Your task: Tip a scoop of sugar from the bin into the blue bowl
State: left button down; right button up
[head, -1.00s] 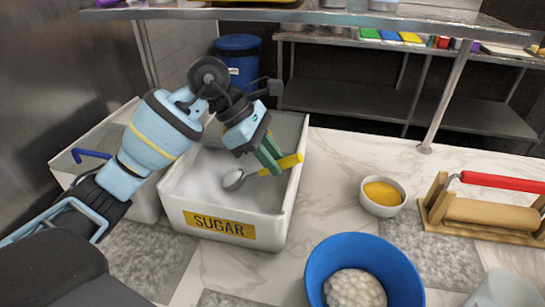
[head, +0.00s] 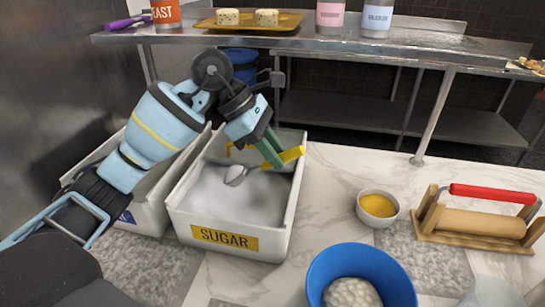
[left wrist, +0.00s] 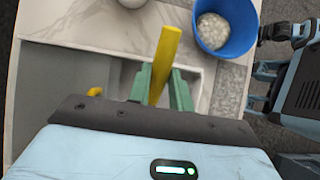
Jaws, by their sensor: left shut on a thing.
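My left gripper (head: 270,155) is shut on the yellow handle (head: 291,157) of a scoop. The scoop's pale head (head: 235,175) is over the white sugar in the sugar bin (head: 225,255). I cannot tell whether it touches the sugar or carries any. The left wrist view shows the handle (left wrist: 165,55) between both green fingers (left wrist: 160,85). The blue bowl (head: 365,258) stands on the counter right of and nearer than the bin, with a white lumpy mass inside. It also shows in the left wrist view (left wrist: 243,40). My right gripper is not clearly shown.
A second bin (head: 150,218) stands left of the sugar bin, partly behind my arm. A small bowl of yellow stuff (head: 377,206) and a red-handled wooden roller press (head: 470,225) stand right. A metal shelf (head: 320,36) runs above the back. Marble counter is clear between bin and bowls.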

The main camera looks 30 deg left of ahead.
pick_arm(q)
jog(key=shift+r, duration=0.2)
pick_arm(e)
jog(key=shift+w+r, duration=0.1)
jog(key=shift+r, duration=0.1)
